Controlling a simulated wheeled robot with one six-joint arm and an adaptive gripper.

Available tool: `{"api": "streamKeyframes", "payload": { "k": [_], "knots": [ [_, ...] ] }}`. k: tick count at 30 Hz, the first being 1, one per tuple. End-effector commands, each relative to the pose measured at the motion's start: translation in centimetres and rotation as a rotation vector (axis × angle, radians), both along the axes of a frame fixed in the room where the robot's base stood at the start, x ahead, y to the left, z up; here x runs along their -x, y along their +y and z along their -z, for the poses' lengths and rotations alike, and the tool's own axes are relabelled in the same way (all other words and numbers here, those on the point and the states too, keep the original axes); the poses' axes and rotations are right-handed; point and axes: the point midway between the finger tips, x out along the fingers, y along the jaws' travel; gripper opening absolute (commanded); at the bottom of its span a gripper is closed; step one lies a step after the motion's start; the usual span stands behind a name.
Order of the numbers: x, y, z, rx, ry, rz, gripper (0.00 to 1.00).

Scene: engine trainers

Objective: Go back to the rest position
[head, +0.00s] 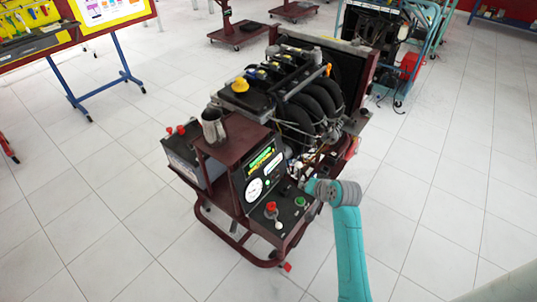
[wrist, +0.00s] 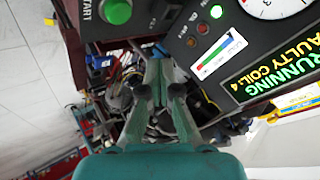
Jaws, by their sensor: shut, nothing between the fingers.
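My gripper (wrist: 157,72) shows in the wrist view with its fingers together and nothing between them. It points at the side of the engine trainer, next to the black control panel (wrist: 262,55) with a gauge and a green START button (wrist: 118,11). In the head view my teal arm reaches up from the bottom to the front right of the engine trainer (head: 266,205). The fingers cannot be made out there. I cannot tell whether they touch the trainer.
The trainer stands on a dark red wheeled frame, with a metal cup (head: 213,127) on its shelf. A tool board (head: 45,40) stands at the upper left. Another engine stand (head: 372,30) is at the back right. The tiled floor (head: 440,190) at the right is clear.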

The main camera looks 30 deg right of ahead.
Motion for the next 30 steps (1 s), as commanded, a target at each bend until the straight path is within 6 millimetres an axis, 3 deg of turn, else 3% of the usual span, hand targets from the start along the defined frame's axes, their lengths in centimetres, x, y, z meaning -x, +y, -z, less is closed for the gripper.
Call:
{"api": "streamKeyframes", "payload": {
  "k": [7, 11, 21, 30],
  "knots": [
    [0.2, 0.4, 0.3, 0.003, -0.001, -0.002, 0.0],
    [1.6, 2.2, 1.6, 0.026, -0.009, -0.01, 0.0],
    [9.7, 10.3, 5.3, 0.171, -0.077, -0.07, 0.0],
    [18.3, 16.0, 4.8, 0.318, -0.15, -0.148, 0.0]
  ]
}}
